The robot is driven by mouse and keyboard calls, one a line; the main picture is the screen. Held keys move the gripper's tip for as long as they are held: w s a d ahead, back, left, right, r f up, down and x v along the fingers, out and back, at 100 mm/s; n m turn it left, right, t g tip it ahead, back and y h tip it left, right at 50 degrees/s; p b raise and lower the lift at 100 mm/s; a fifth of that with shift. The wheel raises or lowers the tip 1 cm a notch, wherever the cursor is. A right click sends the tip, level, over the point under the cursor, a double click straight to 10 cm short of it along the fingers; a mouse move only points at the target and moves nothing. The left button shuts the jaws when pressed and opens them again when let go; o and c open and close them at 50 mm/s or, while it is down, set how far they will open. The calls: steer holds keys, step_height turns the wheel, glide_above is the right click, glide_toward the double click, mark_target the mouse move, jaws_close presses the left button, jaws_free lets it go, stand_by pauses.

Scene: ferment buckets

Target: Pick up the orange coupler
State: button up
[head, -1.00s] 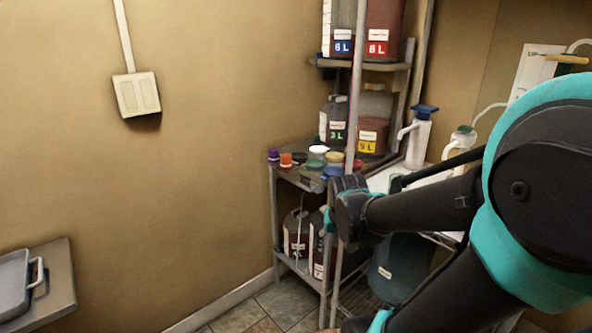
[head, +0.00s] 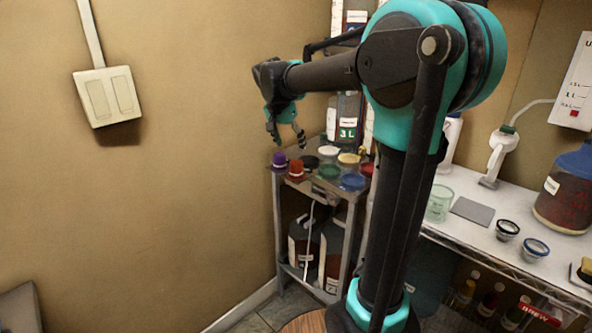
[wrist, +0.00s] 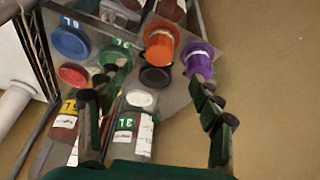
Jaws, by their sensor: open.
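The orange coupler (head: 296,171) stands near the left front of the small metal shelf top, beside a purple coupler (head: 279,161). In the wrist view the orange coupler (wrist: 161,44) shows at the upper middle, with the purple one (wrist: 200,59) to its right. My gripper (head: 287,137) is open and empty above the shelf top. Its fingers point down and look to be over the two couplers. In the wrist view my spread fingers (wrist: 147,95) are below the orange coupler in the picture, with none touching it.
A black lid (wrist: 155,77) lies close to the orange coupler. Bottles stand behind. A wall is close at the left. A white counter (head: 470,205) is at the right.

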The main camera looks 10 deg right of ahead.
mark_target(296, 163)
steer(key=x, duration=1.1)
steer(key=shift+s+f, duration=0.15)
steer(key=shift+f, duration=0.05)
steer(key=shift+c, duration=0.3)
steer(key=c, duration=1.3)
steer(key=shift+r, duration=0.1)
